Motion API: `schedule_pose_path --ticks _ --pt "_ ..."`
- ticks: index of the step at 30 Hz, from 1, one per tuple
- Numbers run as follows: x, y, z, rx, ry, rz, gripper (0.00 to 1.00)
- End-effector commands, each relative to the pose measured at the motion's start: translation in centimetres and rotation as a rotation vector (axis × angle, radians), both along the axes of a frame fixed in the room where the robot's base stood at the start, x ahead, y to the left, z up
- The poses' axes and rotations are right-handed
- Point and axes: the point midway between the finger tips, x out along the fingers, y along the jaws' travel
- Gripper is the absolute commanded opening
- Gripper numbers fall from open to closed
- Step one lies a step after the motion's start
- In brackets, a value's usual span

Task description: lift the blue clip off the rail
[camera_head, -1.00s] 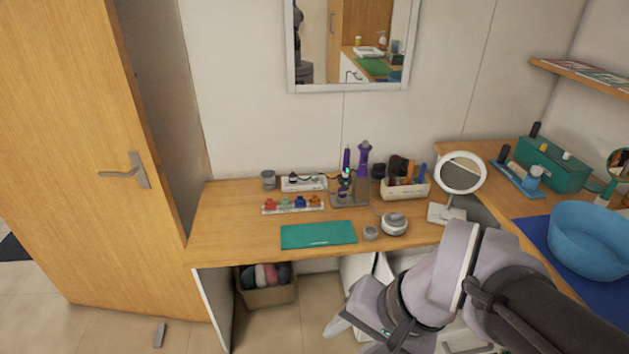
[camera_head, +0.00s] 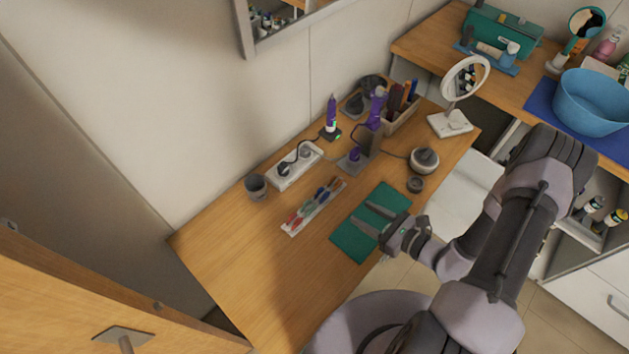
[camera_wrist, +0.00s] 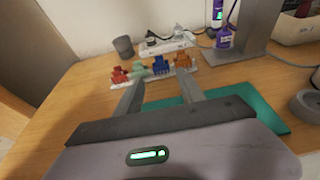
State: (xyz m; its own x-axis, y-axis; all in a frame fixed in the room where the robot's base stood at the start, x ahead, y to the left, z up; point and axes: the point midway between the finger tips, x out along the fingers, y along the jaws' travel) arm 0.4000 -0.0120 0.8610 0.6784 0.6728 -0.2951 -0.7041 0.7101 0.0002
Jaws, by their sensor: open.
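The blue clip (camera_head: 320,195) sits on the white rail (camera_head: 287,231) on the wooden desk, between the green clip (camera_head: 305,210) and the orange clip (camera_head: 333,184). The red clip (camera_head: 293,221) is at the rail's near-left end. In the wrist view the blue clip (camera_wrist: 158,68) shows upright on the rail (camera_wrist: 207,73), beyond and between my fingertips. My gripper (camera_head: 361,214) is open and empty above the teal mat (camera_head: 345,243), its fingers pointing toward the rail. My gripper (camera_wrist: 158,80) does not appear to touch any clip.
A power strip (camera_head: 297,166) and grey cup (camera_head: 256,186) stand behind the rail. A grey stand (camera_head: 362,150) with purple tools is to the right. A round jar (camera_head: 424,160) and mirror (camera_head: 462,85) stand further right. The desk's left part is clear.

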Motion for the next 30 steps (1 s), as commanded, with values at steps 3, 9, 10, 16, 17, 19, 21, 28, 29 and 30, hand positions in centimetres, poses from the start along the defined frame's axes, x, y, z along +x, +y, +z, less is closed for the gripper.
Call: schedule_pose_path --ticks 3,9,10,16,17,19,21,28,29,30 --pt "2.3 2.6 -1.3 -0.001 -0.001 0.011 0.46" --pt "5.5 5.9 -2.7 -0.001 -0.002 0.01 0.46" --pt "5.9 6.2 -2.8 -0.002 -0.002 0.01 0.46" --pt "7.5 8.2 -3.7 -0.001 -0.002 0.012 0.46" --pt "7.9 8.6 -3.9 -0.001 -0.003 0.011 0.46" --pt "8.8 9.7 -4.4 -0.001 -0.003 0.011 0.46" --pt "9.6 10.3 -4.6 -0.001 -0.002 0.01 0.46" --pt "10.0 10.7 -4.6 -0.001 -0.001 0.007 0.46" --pt "10.0 10.7 -4.6 -0.001 -0.001 0.007 0.46" --pt "10.0 10.7 -4.6 -0.001 -0.001 0.007 0.4"
